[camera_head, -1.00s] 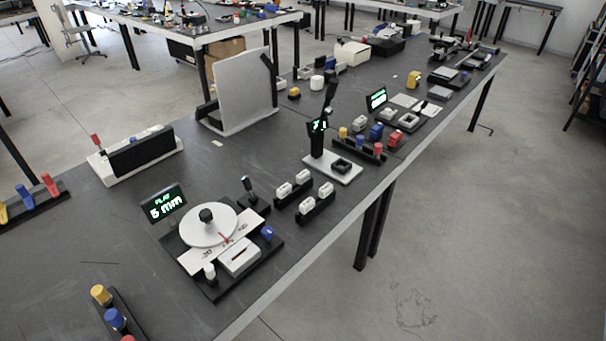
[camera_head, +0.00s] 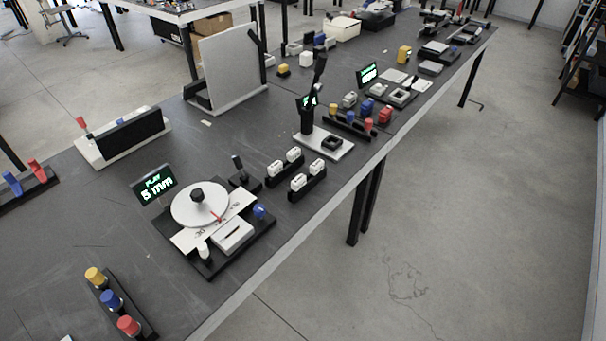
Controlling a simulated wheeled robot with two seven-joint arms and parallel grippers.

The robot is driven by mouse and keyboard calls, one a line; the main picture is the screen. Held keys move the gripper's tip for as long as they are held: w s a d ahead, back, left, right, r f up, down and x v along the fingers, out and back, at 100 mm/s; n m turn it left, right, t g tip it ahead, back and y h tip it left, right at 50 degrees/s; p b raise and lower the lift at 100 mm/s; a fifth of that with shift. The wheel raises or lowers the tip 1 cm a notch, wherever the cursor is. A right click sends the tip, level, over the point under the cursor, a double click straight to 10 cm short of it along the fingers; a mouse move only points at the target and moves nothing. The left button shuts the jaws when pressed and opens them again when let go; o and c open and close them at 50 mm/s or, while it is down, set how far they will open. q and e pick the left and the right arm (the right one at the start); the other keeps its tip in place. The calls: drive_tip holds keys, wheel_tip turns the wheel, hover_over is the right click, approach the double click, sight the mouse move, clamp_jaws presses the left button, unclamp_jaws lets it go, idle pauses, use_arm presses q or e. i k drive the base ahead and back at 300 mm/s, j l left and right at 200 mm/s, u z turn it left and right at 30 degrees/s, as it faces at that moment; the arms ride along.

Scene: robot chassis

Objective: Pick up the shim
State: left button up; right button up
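I cannot tell for sure which thing is the shim. Several small white blocks stand in two short black racks, a rear rack (camera_head: 285,168) and a front rack (camera_head: 308,184), near the table's right edge. Left of them is a dial device with a white round disc (camera_head: 199,204), a red pointer and a white slotted block (camera_head: 233,235). Its green-lit display (camera_head: 154,185) reads "PLAY 5 mm". Neither my left nor my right gripper is in view.
A black stand on a white base (camera_head: 324,142) is farther along the dark table. A rack with yellow, blue and red knobs (camera_head: 112,300) is at lower left. A white upright panel (camera_head: 222,65) stands behind. Bare tabletop lies left of the dial device.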

sight(318, 165)
drive_tip(key=u, duration=1.7)
drive_tip(key=z, duration=1.75)
drive_tip(key=i+l+u, duration=0.55)
drive_tip(key=i+j, duration=0.05)
